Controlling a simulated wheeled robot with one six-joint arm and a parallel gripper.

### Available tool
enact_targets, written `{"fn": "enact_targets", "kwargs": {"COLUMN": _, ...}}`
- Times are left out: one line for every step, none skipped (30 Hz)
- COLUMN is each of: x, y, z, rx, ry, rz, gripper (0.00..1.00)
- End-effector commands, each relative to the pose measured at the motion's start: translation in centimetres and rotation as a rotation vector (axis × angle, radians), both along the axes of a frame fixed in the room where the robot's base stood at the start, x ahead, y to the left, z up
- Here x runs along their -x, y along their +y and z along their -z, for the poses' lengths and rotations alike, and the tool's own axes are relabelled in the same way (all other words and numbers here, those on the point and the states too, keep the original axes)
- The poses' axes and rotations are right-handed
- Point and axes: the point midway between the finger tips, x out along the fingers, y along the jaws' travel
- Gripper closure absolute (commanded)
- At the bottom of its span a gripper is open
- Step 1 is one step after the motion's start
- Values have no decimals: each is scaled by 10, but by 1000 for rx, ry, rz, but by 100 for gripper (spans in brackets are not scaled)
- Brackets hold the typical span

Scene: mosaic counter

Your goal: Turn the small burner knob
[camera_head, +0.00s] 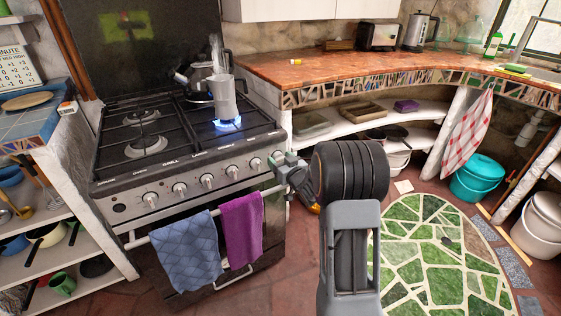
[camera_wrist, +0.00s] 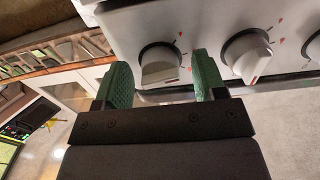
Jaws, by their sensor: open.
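The stove (camera_head: 165,175) has a row of burner knobs along its front. The knob at the right end of the row (camera_wrist: 160,65) shows in the wrist view, between the two green fingers of my gripper (camera_wrist: 163,78). My gripper is open, with one finger on each side of that knob; I cannot tell whether either finger touches it. The label lettering is too small to read surely.
A moka pot (camera_head: 226,98) stands over a blue flame (camera_head: 228,123), with a kettle (camera_head: 203,78) behind it. A blue towel (camera_head: 184,250) and a purple towel (camera_head: 241,228) hang from the oven rail. The curved counter (camera_head: 350,70) lies right of the stove.

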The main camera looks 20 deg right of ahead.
Motion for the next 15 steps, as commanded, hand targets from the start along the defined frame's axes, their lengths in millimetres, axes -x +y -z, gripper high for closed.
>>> {"fn": "enact_targets", "kwargs": {"x": 0, "y": 0, "z": 0, "rx": 0, "ry": 0, "rz": 0, "gripper": 36}}
{"fn": "enact_targets", "kwargs": {"x": 0, "y": 0, "z": 0, "rx": 0, "ry": 0, "rz": 0, "gripper": 36}}
{"fn": "enact_targets", "kwargs": {"x": 0, "y": 0, "z": 0, "rx": 0, "ry": 0, "rz": 0, "gripper": 37}}
{"fn": "enact_targets", "kwargs": {"x": 0, "y": 0, "z": 0, "rx": 0, "ry": 0, "rz": 0, "gripper": 40}}
{"fn": "enact_targets", "kwargs": {"x": 0, "y": 0, "z": 0, "rx": 0, "ry": 0, "rz": 0, "gripper": 42}}
{"fn": "enact_targets", "kwargs": {"x": 0, "y": 0, "z": 0, "rx": 0, "ry": 0, "rz": 0, "gripper": 46}}
{"fn": "enact_targets", "kwargs": {"x": 0, "y": 0, "z": 0, "rx": 0, "ry": 0, "rz": 0, "gripper": 49}}
{"fn": "enact_targets", "kwargs": {"x": 0, "y": 0, "z": 0, "rx": 0, "ry": 0, "rz": 0, "gripper": 52}}
{"fn": "enact_targets", "kwargs": {"x": 0, "y": 0, "z": 0, "rx": 0, "ry": 0, "rz": 0, "gripper": 56}}
{"fn": "enact_targets", "kwargs": {"x": 0, "y": 0, "z": 0, "rx": 0, "ry": 0, "rz": 0, "gripper": 59}}
{"fn": "enact_targets", "kwargs": {"x": 0, "y": 0, "z": 0, "rx": 0, "ry": 0, "rz": 0, "gripper": 62}}
{"fn": "enact_targets", "kwargs": {"x": 0, "y": 0, "z": 0, "rx": 0, "ry": 0, "rz": 0, "gripper": 65}}
{"fn": "enact_targets", "kwargs": {"x": 0, "y": 0, "z": 0, "rx": 1, "ry": 0, "rz": 0, "gripper": 68}}
{"fn": "enact_targets", "kwargs": {"x": 0, "y": 0, "z": 0, "rx": 0, "ry": 0, "rz": 0, "gripper": 71}}
{"fn": "enact_targets", "kwargs": {"x": 0, "y": 0, "z": 0, "rx": 0, "ry": 0, "rz": 0, "gripper": 75}}
